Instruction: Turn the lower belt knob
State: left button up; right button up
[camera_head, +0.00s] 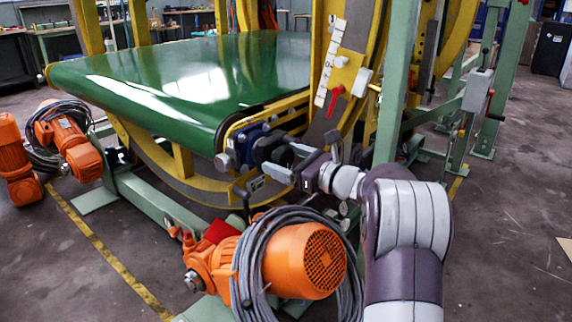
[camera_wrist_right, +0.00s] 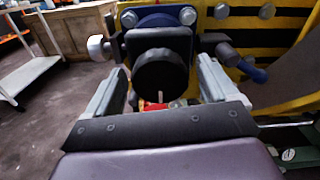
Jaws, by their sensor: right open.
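The lower belt knob is a round black knob (camera_wrist_right: 160,76) on a dark blue mount at the end of the green belt (camera_head: 215,75). In the head view the knob (camera_head: 267,147) is partly covered by my gripper. My right gripper (camera_head: 283,160) comes in from the right at the belt's near corner. In the right wrist view its two grey fingers (camera_wrist_right: 160,88) stand apart, one on each side of the knob, with a gap on both sides. I cannot tell how deep the knob sits between them. My left gripper is not in view.
An orange motor (camera_head: 305,262) with coiled grey cable stands below my right arm. A yellow ring frame (camera_head: 345,70) with a red lever (camera_head: 335,101) rises behind the gripper. A green post (camera_head: 393,90) stands just right of it. Open floor lies to the right.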

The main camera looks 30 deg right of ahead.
jog(key=c, duration=1)
jog(key=shift+c, duration=0.2)
